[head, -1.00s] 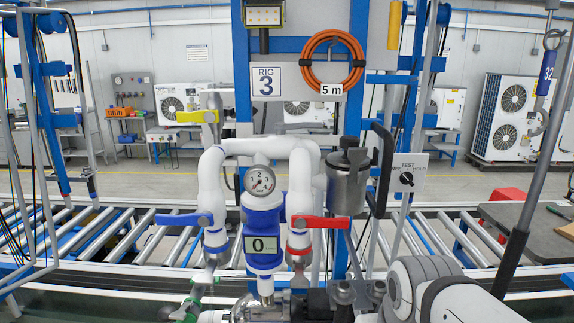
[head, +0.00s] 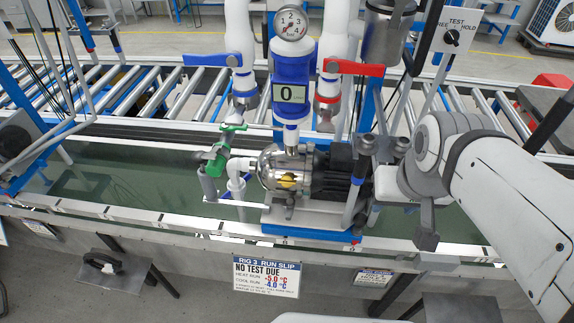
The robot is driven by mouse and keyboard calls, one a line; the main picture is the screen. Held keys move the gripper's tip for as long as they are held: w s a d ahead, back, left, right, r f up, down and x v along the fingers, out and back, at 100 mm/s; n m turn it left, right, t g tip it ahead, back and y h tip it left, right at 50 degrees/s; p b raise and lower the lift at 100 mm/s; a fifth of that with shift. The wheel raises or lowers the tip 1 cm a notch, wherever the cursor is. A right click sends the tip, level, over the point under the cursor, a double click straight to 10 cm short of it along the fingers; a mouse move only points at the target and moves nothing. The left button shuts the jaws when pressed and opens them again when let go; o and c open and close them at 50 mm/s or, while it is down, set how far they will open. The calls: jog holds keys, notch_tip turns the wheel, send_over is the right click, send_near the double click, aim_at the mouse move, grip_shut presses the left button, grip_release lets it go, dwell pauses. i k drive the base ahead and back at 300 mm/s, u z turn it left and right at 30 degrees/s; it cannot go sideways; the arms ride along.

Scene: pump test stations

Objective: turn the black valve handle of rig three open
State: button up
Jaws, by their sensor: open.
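A blue handle (head: 207,60) and a red handle (head: 352,68) lie about level on the pipes, and a green handle (head: 222,150) sits lower left. A dark curved bar (head: 411,62) runs beside the metal canister (head: 388,35); I cannot tell whether it is the black valve handle. My gripper (head: 398,190) is open, right of the pump, partly hidden by my wrist. I see nothing held in it.
A test switch panel (head: 456,32) stands behind my arm. A roller conveyor (head: 180,100) runs behind the bench. The run slip (head: 266,277) hangs on the bench's front rail.

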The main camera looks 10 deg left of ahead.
aim_at(289, 203)
jog(key=u, duration=0.2)
jog(key=k, duration=1)
jog(key=u, duration=0.95)
jog(key=i, duration=0.5)
jog(key=z, duration=0.1)
